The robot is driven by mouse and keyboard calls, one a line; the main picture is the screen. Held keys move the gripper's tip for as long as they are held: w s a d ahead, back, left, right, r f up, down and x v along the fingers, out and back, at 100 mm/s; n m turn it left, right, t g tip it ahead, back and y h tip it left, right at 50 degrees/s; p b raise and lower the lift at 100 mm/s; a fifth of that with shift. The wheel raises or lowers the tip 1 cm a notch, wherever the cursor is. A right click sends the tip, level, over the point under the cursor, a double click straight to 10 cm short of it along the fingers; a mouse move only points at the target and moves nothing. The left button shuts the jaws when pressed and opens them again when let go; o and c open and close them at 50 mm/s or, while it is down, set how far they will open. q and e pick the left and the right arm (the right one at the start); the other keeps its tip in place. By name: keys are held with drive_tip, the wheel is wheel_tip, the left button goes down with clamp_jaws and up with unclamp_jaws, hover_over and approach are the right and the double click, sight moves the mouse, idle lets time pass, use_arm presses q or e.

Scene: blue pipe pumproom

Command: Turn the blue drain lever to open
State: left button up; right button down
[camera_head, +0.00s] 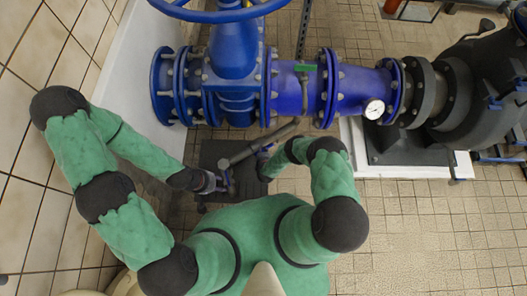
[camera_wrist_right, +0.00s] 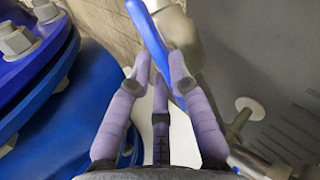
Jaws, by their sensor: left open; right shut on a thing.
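The blue drain lever (camera_wrist_right: 150,35) runs from the top of the right wrist view down between the fingers of my right gripper (camera_wrist_right: 160,85). The fingers are closed around its near end, and its far end lies by a pale pipe fitting (camera_wrist_right: 180,35). In the head view my right gripper (camera_head: 265,158) is below the big blue pipe, and the lever is too small to make out there. My left gripper (camera_head: 220,182) is open in the head view, close to the lower end of the grey drain pipe (camera_head: 245,152). Its fingertips are hard to see.
The blue pipe (camera_head: 290,92) with bolted flanges crosses above both grippers. A dark grey pit or plate (camera_head: 212,152) lies below. A white wall is at left; tiled floor is open at lower right.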

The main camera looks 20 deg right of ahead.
drive_tip(key=shift+f, duration=0.1)
drive_tip(key=c, duration=1.1)
unclamp_jaws()
drive_tip(key=shift+c, duration=0.2)
drive_tip(key=shift+s, duration=0.1)
drive_tip(key=v, duration=1.2)
